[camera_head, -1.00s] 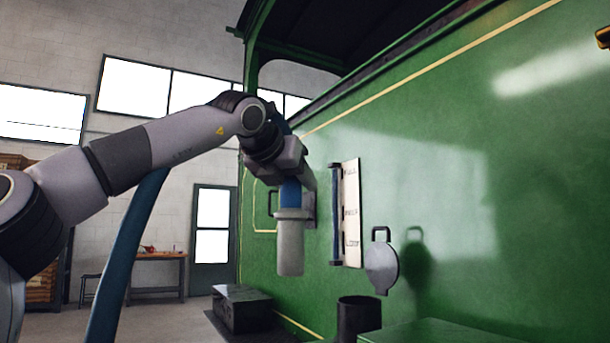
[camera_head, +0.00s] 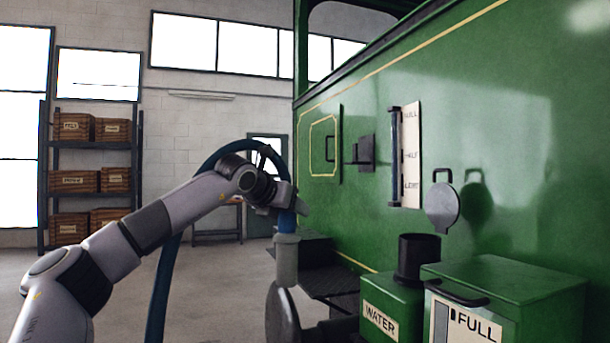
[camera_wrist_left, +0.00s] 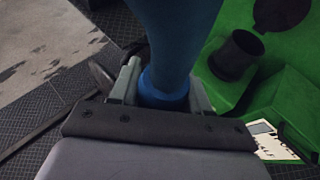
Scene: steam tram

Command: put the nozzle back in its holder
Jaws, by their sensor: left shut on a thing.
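The nozzle (camera_head: 286,258) is a pale grey cylinder below a blue grip, and a blue hose (camera_head: 165,270) loops up behind my left arm to it. My left gripper (camera_head: 288,210) is shut on the nozzle's blue upper part, and the nozzle hangs about upright in the air. In the left wrist view the jaws (camera_wrist_left: 165,90) close around the blue part; the grey end is hidden. A dark square bracket (camera_head: 364,153) on the green tram side, to the right of and above the nozzle, may be the holder. My right gripper is not in view.
A black filler neck (camera_head: 418,258) rises at the green WATER tank (camera_head: 392,300), with a round lid (camera_head: 442,206) open above it. A green box marked FULL (camera_head: 505,290) stands at right. A gauge (camera_head: 405,155) is on the wall. Shelves (camera_head: 92,190) stand far left.

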